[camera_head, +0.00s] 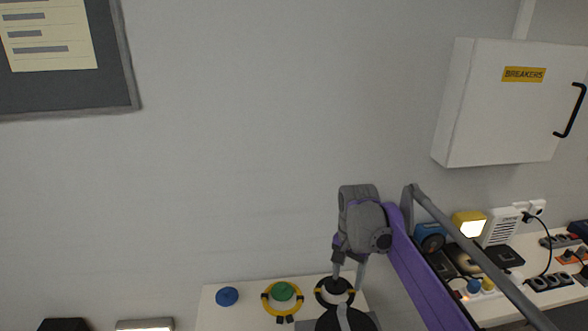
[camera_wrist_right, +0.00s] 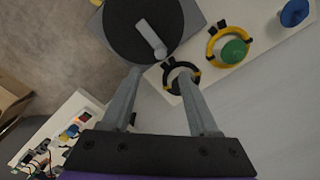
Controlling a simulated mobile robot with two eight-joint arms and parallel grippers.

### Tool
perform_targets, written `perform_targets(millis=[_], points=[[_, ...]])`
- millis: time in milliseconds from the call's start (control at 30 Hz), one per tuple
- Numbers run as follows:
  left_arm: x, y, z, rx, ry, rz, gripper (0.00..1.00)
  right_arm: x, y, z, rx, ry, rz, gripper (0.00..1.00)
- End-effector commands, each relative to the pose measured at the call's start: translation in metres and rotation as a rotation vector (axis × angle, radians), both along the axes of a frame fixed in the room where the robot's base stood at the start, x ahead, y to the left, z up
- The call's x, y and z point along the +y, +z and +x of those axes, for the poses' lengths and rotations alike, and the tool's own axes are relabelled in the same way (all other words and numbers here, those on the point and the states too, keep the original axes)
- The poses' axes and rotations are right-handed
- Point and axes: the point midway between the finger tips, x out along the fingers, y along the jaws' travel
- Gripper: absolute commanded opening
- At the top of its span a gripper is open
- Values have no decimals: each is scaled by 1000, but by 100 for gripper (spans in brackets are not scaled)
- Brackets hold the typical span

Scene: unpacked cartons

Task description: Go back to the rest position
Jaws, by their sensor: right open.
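My right gripper (camera_head: 349,277) is open, its two grey fingers pointing down over the right end of the white panel. In the right wrist view the gripper (camera_wrist_right: 160,78) shows its fingers apart, with nothing held between them. A large dark disc with a grey lever (camera_wrist_right: 150,40) lies beyond the fingertips; the disc also shows at the bottom of the head view (camera_head: 363,320). A black ring (camera_wrist_right: 169,67) is near the right-hand finger, which partly covers it. My left gripper is in neither view.
The white panel (camera_head: 209,312) also carries a green knob (camera_head: 283,291) in a yellow-and-black ring and a blue knob (camera_head: 227,296). At right, a cluttered white counter (camera_head: 527,241) stands below a wall-mounted breaker box (camera_head: 500,110).

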Motion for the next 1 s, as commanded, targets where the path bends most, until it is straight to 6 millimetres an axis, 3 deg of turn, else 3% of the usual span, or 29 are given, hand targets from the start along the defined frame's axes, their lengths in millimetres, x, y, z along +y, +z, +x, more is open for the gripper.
perform_targets(millis=[167, 333, 500, 700, 833, 1000], points=[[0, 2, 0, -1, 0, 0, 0, 1, 4, -43, -75, 119, -5, 61], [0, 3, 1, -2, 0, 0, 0, 2, -7, -105, -183, 295, -29, 61], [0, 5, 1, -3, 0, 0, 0, 3, -34, -168, -291, 467, -71, 61], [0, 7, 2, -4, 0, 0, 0, 3, -74, -228, -390, 633, -131, 61], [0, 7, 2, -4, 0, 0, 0, 3, -92, -249, -426, 695, -159, 61], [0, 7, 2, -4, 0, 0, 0, 3, -99, -256, -440, 722, -172, 61]])
